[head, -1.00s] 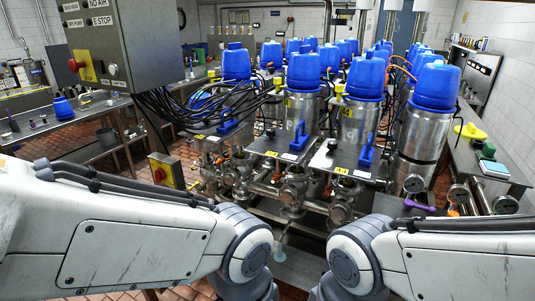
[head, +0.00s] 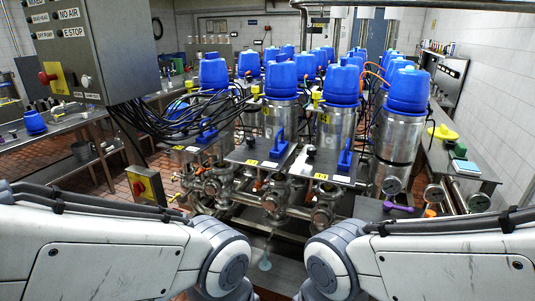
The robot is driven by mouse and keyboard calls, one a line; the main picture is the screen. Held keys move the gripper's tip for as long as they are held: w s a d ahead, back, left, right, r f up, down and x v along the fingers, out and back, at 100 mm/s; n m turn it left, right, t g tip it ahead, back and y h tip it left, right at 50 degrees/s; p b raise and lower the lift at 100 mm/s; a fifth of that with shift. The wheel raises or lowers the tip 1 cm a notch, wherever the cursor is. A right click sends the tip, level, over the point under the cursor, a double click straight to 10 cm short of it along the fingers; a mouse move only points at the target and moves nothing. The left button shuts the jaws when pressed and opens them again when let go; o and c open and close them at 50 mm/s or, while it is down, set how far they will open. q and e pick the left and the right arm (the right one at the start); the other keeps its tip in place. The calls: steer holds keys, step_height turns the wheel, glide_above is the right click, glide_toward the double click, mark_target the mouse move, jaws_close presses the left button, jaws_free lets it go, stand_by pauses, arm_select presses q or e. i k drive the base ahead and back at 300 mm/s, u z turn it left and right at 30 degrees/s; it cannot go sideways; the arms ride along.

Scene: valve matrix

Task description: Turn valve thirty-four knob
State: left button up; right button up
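A matrix of steel valve cylinders with blue caps stands ahead of me in the head view. The front cylinders (head: 337,128) carry flat plates at their feet, with blue upright handles (head: 345,157) and small black knobs (head: 311,150). Yellow number tags (head: 320,176) sit on the plate edges, too small to read, so I cannot tell which knob is thirty-four. My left arm comes in from the left and my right arm from the right, both low in front of the valves. Both arms bend downward out of the frame, and neither gripper shows.
A grey control box (head: 128,50) with an E STOP label hangs at upper left, trailing black cables. A yellow box with a red button (head: 146,186) stands below it. Side benches (head: 464,166) flank the matrix. A purple-handled item (head: 398,207) lies at front right.

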mark_target(250, 142)
steer(key=u, duration=0.65)
steer(key=i, duration=1.3)
steer(key=z, duration=0.15)
